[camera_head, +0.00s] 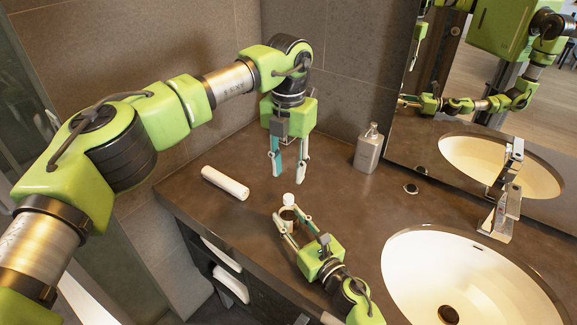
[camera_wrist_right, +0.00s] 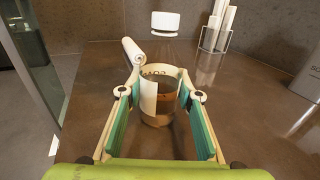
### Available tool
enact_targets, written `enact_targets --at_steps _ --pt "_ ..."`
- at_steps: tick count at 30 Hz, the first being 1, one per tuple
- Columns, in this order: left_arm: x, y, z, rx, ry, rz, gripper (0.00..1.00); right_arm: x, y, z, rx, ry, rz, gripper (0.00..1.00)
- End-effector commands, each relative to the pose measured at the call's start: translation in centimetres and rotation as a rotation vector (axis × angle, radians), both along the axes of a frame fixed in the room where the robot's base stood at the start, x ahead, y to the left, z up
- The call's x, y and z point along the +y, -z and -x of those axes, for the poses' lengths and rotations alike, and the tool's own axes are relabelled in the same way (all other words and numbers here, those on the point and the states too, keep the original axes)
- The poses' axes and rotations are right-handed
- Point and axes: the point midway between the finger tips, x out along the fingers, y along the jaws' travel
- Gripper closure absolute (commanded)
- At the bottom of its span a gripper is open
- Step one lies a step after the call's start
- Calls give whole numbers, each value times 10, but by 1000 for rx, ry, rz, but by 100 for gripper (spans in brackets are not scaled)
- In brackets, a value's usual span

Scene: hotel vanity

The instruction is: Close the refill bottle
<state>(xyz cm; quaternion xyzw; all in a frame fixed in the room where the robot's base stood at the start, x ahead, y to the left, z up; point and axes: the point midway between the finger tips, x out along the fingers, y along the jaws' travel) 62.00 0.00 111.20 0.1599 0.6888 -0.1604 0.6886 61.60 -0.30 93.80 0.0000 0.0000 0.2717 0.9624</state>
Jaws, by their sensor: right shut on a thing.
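A white cap (camera_head: 288,199) shows at the bottle's top there. In the right wrist view the white cap (camera_wrist_right: 166,22) appears above the body with a visible gap; I cannot tell whether it is seated. My left gripper (camera_head: 290,172) points down, open and empty, just above the cap and apart from it.
A white roll (camera_head: 225,183) lies on the dark counter to the left. A grey pump bottle (camera_head: 368,148) stands at the back by the mirror. The sink (camera_head: 440,250) and chrome faucet (camera_head: 503,200) are at the right. Bare counter lies between the roll and the right gripper.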

Motion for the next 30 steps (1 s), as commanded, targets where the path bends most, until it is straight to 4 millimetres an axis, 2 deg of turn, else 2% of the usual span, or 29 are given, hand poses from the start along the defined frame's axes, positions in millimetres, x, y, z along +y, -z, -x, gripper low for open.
enact_targets --at_steps 3,7,20,23,30 --pt "0 -1 0 0 -124 0 69 0 0 0 0 0 0 100" --pt "0 -2 0 0 -202 0 69 0 0 0 0 0 0 100" --pt "0 0 0 1 -223 -1 69 0 0 0 0 0 0 100" --pt "1 8 0 2 -223 -1 69 0 0 0 0 0 0 100" --pt "0 44 1 4 -222 -2 69 0 0 0 0 0 0 100"
